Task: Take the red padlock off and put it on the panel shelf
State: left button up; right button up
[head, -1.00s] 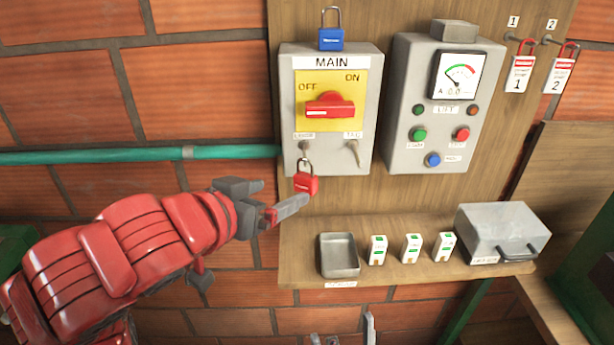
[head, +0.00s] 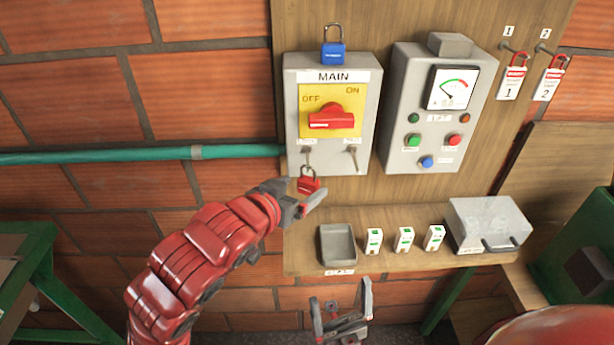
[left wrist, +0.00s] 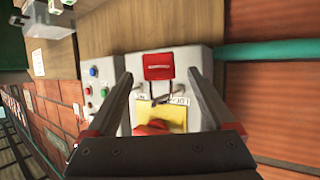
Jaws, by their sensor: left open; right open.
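The red padlock (head: 308,186) hangs by its shackle at the left hasp under the MAIN switch box (head: 292,110). My left gripper (head: 301,201) is open at the padlock, its fingers on either side of the body in the head view. In the left wrist view the padlock (left wrist: 158,67) sits between the spread fingertips, with gaps at both sides. The panel shelf (head: 300,254) is below and right of the padlock. My right gripper (head: 341,312) is open and empty, low in the head view, below the shelf.
A blue padlock (head: 333,54) rests on top of the switch box.

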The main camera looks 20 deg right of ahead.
aim_at(305, 185)
pick_arm(q)
jog(key=shift+p+x, duration=0.5)
jog(key=shift+x, duration=1.1)
grip_shut()
